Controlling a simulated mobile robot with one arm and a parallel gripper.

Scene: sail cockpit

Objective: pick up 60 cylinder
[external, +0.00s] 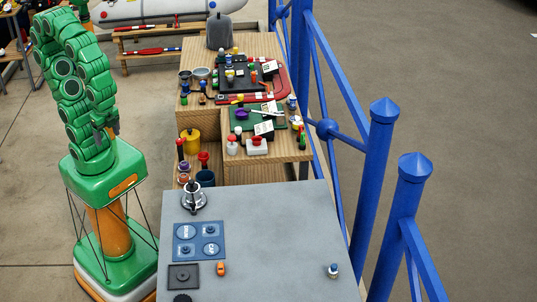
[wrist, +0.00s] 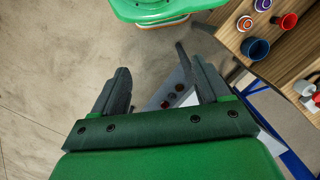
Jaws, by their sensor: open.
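I cannot make out a label reading 60 in either view, so I cannot tell which object is the 60 cylinder. On the grey tabletop (external: 270,240) a blue mat (external: 199,228) carries several round pieces with white markings too small to read. A small white and dark-blue upright piece (external: 333,271) stands alone at the right of that tabletop. My gripper (external: 114,131) hangs beside my arm, left of the tables and apart from them. In the wrist view my gripper (wrist: 158,78) is open, with nothing between its fingers.
Wooden steps (external: 270,150) hold cups, jars and tools; an orange-striped cup (wrist: 245,23), a blue cup (wrist: 255,48) and a red cup (wrist: 289,21) show on wood. A metal stand (external: 194,198) and an orange piece (external: 221,268) are on the grey tabletop. A blue railing (external: 375,190) borders the right.

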